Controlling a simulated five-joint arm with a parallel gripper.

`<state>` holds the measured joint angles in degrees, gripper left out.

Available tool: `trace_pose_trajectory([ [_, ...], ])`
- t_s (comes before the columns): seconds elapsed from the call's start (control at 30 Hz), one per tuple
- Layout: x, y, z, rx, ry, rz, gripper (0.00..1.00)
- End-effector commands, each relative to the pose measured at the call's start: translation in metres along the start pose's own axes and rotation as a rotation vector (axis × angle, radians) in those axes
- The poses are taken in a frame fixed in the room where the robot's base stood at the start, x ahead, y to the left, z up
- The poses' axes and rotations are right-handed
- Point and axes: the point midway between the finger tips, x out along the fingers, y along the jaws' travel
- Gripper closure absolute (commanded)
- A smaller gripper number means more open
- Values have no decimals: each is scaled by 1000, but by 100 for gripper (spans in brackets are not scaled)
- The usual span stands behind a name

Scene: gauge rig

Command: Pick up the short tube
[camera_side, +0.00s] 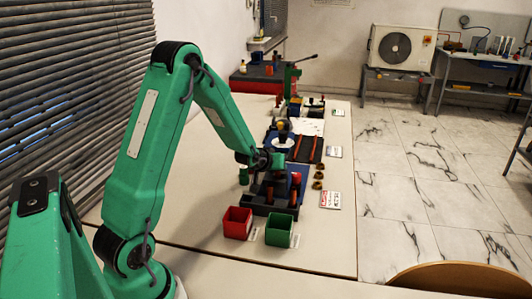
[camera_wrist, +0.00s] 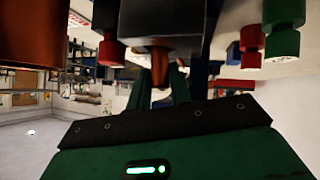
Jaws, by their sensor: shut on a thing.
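My gripper (camera_side: 262,165) is low over the dark rack (camera_side: 262,208) at the middle of the table in the side view. In the wrist view my gripper (camera_wrist: 162,82) has its two dark green fingers shut on a copper-coloured tube, which I take as the short tube (camera_wrist: 159,62). Its other end is hidden by a dark block above it in that picture. I cannot tell whether the tube is clear of the rack. In the side view the held tube cannot be told apart from the dark parts around it.
A red bin (camera_side: 237,223) and a green bin (camera_side: 279,231) stand in front of the rack. A large copper tube (camera_wrist: 35,35) and red and green knobbed pieces (camera_wrist: 284,32) flank the fingers closely. Several brass pieces (camera_side: 318,181) lie right of the rack.

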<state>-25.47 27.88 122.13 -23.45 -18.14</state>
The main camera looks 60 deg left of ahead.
Motion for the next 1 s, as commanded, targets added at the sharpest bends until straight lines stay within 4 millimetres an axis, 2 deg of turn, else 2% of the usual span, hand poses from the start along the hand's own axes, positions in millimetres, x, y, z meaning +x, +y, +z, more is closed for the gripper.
trace_pose_trajectory([
  [0.27,-11,5,-15,0,3,1,100],
  [0.8,-52,23,-68,0,5,2,100],
  [1.0,-58,25,-76,0,4,2,100],
])
